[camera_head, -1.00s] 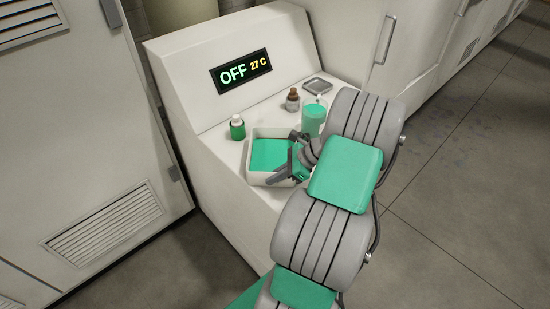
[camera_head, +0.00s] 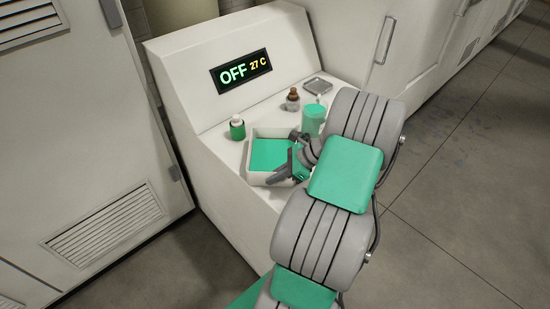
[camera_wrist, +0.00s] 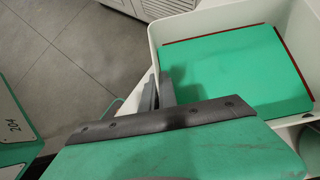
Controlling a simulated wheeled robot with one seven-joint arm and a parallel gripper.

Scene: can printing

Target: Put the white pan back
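The white pan (camera_head: 249,157) is a shallow square tray on the ledge of the white machine, with a green layer inside it. In the wrist view the pan (camera_wrist: 153,48) fills the upper right, its green layer edged by a thin red-brown line. My gripper (camera_head: 287,166) is at the pan's right side. In the wrist view its dark fingers (camera_wrist: 157,92) are close together at the pan's wall, one on each side, and look shut on it. The palm hides the pan's near corner, so the contact is partly hidden.
A brown-capped bottle (camera_head: 292,100), a green cup (camera_head: 312,120) and a small grey tray (camera_head: 318,86) stand behind. The machine's display (camera_head: 241,72) reads OFF 27 C. The floor (camera_head: 460,210) at right is clear.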

